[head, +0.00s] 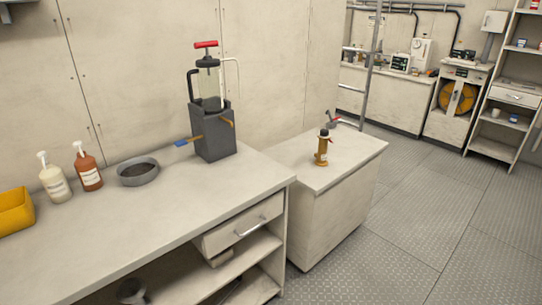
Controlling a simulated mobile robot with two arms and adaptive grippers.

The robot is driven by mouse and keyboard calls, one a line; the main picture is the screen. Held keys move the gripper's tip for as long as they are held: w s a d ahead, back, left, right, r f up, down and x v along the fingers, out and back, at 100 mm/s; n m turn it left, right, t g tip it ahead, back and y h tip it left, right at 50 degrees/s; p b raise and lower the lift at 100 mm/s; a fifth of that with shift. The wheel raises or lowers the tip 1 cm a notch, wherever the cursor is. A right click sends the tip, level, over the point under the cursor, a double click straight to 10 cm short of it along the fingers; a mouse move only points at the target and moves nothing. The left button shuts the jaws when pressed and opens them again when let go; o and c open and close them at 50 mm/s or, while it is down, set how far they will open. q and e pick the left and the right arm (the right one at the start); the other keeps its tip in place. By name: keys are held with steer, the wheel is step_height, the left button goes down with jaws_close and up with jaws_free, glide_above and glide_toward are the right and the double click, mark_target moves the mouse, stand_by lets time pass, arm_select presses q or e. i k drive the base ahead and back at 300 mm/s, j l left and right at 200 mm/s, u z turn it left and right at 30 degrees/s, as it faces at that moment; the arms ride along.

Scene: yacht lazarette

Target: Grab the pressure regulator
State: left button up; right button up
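A brass-coloured upright fitting with a black knob on top (322,152) stands on the top of the small cabinet (345,165) right of the long bench. It looks like the pressure regulator. A small grey piece with a red handle (332,119) shows just behind it, near the cabinet's back edge; I cannot tell what it is. Neither of my grippers is in view.
The long bench (120,240) holds a yellow bin (14,212), two pump bottles, a grey dish (138,174) and a dark hand-pump unit (212,130). A metal pole (371,65) stands behind the cabinet. The plate floor (430,200) on the right is clear.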

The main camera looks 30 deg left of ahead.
mark_target(321, 161)
steer(key=i+l+u, duration=0.15)
steer(key=u, duration=0.25)
steer(key=i+l+u, duration=0.5)
steer(key=u, duration=0.25)
steer(key=i+l+u, duration=0.1)
steer(key=l+u, duration=0.25)
